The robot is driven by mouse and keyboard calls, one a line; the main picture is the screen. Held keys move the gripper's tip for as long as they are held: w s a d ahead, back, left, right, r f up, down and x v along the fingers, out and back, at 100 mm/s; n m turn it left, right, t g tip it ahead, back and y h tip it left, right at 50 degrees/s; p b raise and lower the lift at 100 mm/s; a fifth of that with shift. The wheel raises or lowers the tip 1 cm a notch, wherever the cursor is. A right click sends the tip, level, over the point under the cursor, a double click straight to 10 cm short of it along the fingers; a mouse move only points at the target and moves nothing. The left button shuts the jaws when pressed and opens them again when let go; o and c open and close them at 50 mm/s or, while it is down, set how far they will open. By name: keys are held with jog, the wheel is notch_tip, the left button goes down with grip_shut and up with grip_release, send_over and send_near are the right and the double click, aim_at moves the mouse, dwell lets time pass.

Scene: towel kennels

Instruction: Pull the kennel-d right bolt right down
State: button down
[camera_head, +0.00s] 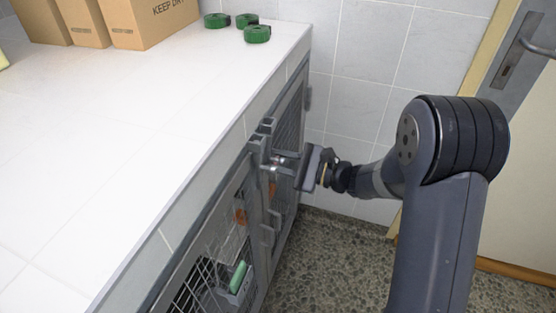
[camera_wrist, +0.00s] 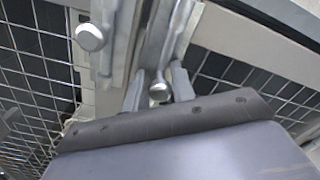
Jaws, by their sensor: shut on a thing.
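Two bolts sit side by side at the top of the post between two mesh kennel doors. In the wrist view, the right bolt's round metal knob (camera_wrist: 160,90) is between the two fingers of my gripper (camera_wrist: 159,84), which is shut on it. The left bolt's pale knob (camera_wrist: 90,37) is free, to the left of the fingers. In the head view my gripper (camera_head: 287,162) reaches the bolts from the right, below the counter edge, and partly hides them. I see no label naming kennel-d.
The white tiled counter (camera_head: 150,120) runs above the kennels. It carries cardboard boxes (camera_head: 150,20) and green rolls (camera_head: 257,34). The near mesh door (camera_head: 205,255) has a green item (camera_head: 238,277) behind it. A tiled wall and a door (camera_head: 520,65) stand beyond; speckled floor is clear.

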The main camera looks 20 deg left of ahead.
jog(key=shift+f, duration=0.2)
jog(key=c, duration=1.3)
grip_release()
jog(key=d, duration=1)
jog(key=shift+s+d, duration=0.4)
jog(key=shift+a, duration=0.1)
jog(key=a, duration=0.7)
jog(key=w+a+r+p, duration=0.1)
jog(key=a, duration=0.2)
jog(key=shift+a, duration=0.4)
jog(key=shift+s+d+r+p, duration=0.1)
jog(key=shift+r+p, duration=0.25)
jog(key=shift+r, duration=0.15)
jog(key=shift+f, duration=0.1)
